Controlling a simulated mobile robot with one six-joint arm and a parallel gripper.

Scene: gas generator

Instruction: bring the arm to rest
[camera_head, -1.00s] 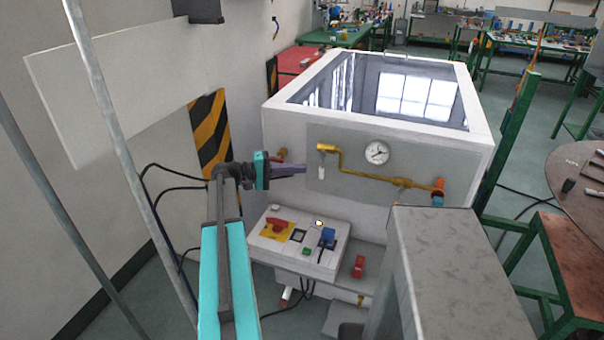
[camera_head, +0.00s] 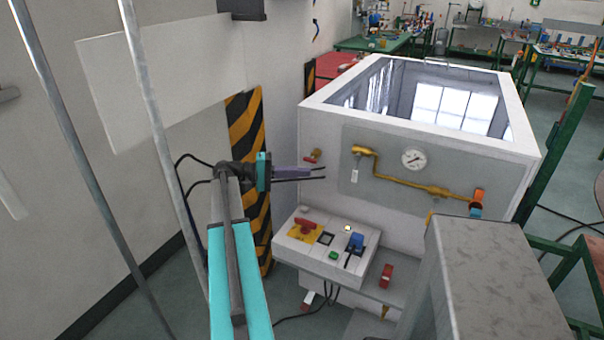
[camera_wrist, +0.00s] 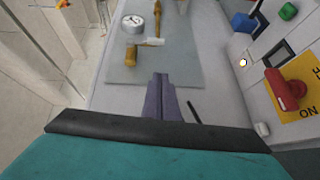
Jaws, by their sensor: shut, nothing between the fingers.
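My arm (camera_head: 238,270) reaches forward along the left side of the generator, its teal link low in the head view. My gripper (camera_head: 310,173) points right, in front of the generator's front face in the picture. In the wrist view its purple fingers (camera_wrist: 160,84) lie together, with nothing held between them. The pale panel with the pressure gauge (camera_head: 413,159) and brass pipe (camera_head: 400,180) is beyond the fingertips. I cannot tell the exact gap to it.
The white generator (camera_head: 521,169) has a control box (camera_head: 289,254) with a red switch (camera_head: 306,228) below the gripper. A grey box (camera_head: 486,262) stands at lower right. Metal poles (camera_head: 150,110) and a wall panel (camera_head: 150,85) are at left, near the arm.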

